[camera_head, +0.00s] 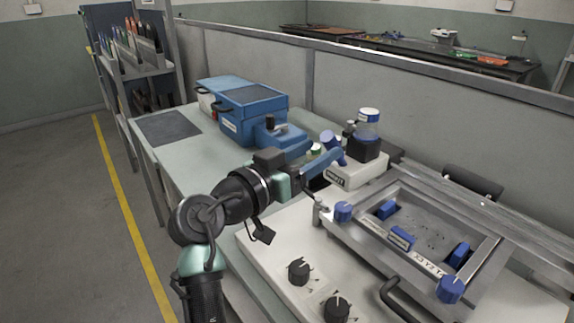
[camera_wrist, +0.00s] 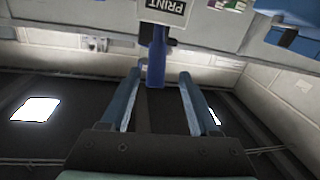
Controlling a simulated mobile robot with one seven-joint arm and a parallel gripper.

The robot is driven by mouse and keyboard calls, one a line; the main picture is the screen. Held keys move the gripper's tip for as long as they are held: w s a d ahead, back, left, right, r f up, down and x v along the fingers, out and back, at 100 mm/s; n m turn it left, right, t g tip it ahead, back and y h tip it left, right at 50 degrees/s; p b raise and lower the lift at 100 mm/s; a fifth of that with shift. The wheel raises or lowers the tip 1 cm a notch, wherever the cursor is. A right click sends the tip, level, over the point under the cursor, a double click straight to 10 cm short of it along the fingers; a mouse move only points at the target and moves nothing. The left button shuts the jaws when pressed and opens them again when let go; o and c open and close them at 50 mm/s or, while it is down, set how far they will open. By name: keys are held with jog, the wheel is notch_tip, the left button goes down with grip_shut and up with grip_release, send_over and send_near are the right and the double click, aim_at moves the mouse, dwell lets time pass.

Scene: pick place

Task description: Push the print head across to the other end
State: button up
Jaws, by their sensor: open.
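The print head (camera_head: 352,172) is a white block marked PRINT with a dark upper part, at the left end of a grey metal frame (camera_head: 398,252) in the head view. Its blue handle (camera_head: 333,148) sticks out on the side facing my gripper. In the wrist view the label of the print head (camera_wrist: 166,7) is at the top edge, and the blue handle (camera_wrist: 156,58) points down between my fingers. My gripper (camera_head: 325,163) is open, its blue fingers (camera_wrist: 160,82) on either side of the handle's end. I cannot tell whether they touch it.
Blue clamps and knobs (camera_head: 450,289) sit on the frame. Black dials (camera_head: 299,271) and a dark bar handle (camera_head: 400,301) are on the white machine in front. A blue machine (camera_head: 253,108) stands behind my gripper. A grey partition (camera_head: 380,90) runs along the back.

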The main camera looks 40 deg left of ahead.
jog(key=s+a, duration=0.1)
jog(key=s, duration=0.7)
jog(key=shift+s+a, duration=0.15)
jog(key=shift+s, duration=0.05)
jog(key=w+d+r+t+y, duration=0.2)
jog(key=w+d+r+t, duration=0.15)
jog(key=d+r, duration=1.05)
jog(key=s+d+r+t+p, duration=0.1)
jog(key=s+d+r+t, duration=0.2)
jog(key=s+d+r, duration=0.4)
jog(key=s+d+r+t+p, duration=0.1)
jog(key=s+d+r+t, duration=0.2)
jog(key=s+d+r, duration=0.45)
notch_tip(320, 180, up, 22)
jog(key=w+a+p, duration=0.2)
jog(key=w+p, duration=0.1)
jog(key=p, duration=1.7)
jog(key=shift+a+r+y, duration=0.15)
jog(key=shift+a+y, duration=0.15)
